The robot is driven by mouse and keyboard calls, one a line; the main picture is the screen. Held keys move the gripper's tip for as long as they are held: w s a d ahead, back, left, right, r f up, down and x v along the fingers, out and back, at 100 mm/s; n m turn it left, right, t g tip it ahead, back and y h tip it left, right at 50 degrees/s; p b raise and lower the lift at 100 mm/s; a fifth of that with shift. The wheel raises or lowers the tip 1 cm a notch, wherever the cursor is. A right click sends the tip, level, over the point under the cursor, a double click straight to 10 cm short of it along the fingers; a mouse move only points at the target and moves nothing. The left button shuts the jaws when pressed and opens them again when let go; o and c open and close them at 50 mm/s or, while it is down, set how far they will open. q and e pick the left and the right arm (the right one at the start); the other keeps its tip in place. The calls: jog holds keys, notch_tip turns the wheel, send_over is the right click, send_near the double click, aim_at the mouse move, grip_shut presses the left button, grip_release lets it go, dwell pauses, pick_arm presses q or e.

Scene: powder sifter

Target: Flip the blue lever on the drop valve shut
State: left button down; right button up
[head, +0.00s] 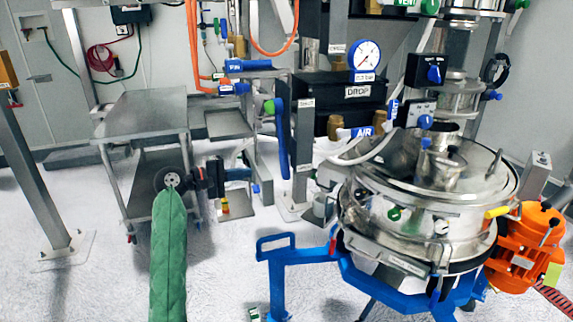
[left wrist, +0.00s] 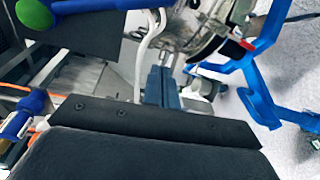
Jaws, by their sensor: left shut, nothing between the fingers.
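A long blue lever (head: 282,140) hangs nearly straight down in the head view, beside a round green knob (head: 270,106). In the left wrist view the green knob (left wrist: 33,14) is at the upper left, and part of the blue lever (left wrist: 90,5) runs along the top edge. My left gripper (head: 250,174) is shut and empty, left of the lever's lower end in the head view. Its closed blue-grey fingers show in the left wrist view (left wrist: 162,88), apart from the lever in the picture. The right gripper is not in view.
A black box with a DROP label (head: 357,91) and a round gauge (head: 365,55) stand behind. The steel sifter (head: 420,200) on its blue frame (head: 390,285) fills the right, with an orange motor (head: 525,248). A steel cart (head: 145,110) stands left. Open floor lies in front.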

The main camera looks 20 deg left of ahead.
pick_arm(q)
jog(key=n, duration=0.1)
jog(key=r+n, duration=0.1)
jog(key=n, duration=0.1)
jog(key=shift+s+d+h, duration=0.15)
jog(key=shift+s+h, duration=0.05)
jog(key=shift+h, duration=0.2)
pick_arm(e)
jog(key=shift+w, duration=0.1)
pick_arm(q)
jog(key=shift+d, duration=0.1)
